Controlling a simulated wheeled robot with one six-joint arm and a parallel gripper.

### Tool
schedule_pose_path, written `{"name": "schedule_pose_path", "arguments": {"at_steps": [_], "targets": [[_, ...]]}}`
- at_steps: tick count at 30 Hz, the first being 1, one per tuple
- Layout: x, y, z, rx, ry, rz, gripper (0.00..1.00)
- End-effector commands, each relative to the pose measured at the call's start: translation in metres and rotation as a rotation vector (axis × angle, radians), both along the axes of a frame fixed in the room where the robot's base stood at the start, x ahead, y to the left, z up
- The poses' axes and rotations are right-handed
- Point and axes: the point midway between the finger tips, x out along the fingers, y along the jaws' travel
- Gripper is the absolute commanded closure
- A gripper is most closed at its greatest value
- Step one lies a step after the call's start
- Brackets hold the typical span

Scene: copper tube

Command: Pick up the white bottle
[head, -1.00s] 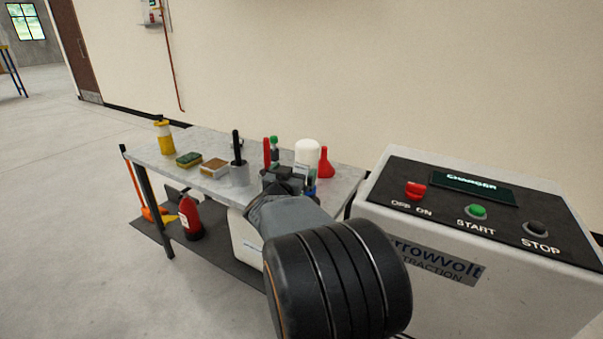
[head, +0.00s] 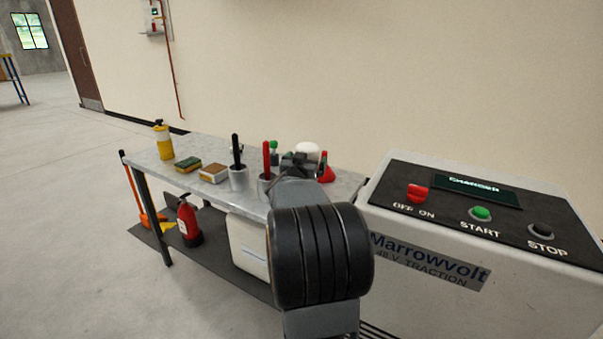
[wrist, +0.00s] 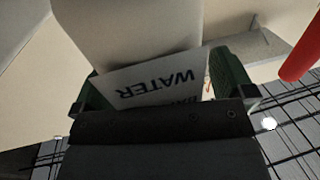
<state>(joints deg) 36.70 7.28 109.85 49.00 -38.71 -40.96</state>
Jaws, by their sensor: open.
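The white bottle (head: 307,148) stands at the right part of the grey table; its top shows behind my gripper (head: 300,162), and its lower part is hidden in the head view. In the wrist view, the white bottle (wrist: 130,35) fills the upper middle, with a pale label reading WATER upside down. My gripper (wrist: 157,78) is open, with one dark green finger on each side of the bottle. I cannot tell whether either finger touches it.
The grey table (head: 345,187) also holds a red funnel (head: 326,174) close right of the bottle, cups with black and red handles (head: 266,158), a sponge (head: 187,165) and a yellow bottle (head: 164,142). The charger cabinet (head: 400,170) stands at the right.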

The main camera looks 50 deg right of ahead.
Motion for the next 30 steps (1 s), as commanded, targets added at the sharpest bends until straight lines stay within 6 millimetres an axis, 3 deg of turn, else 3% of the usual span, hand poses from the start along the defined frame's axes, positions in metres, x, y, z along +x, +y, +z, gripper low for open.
{"name": "schedule_pose_path", "arguments": {"at_steps": [5,27,30], "targets": [[0.0,0.0001,0.0002,0.0,0.0,0.0,0.0],[0.0002,0.0007,0.0,0.0,0.0,0.001,0.7],[0.0002,0.0005,0.0019,-0.002,-0.002,0.0,0.7]]}}
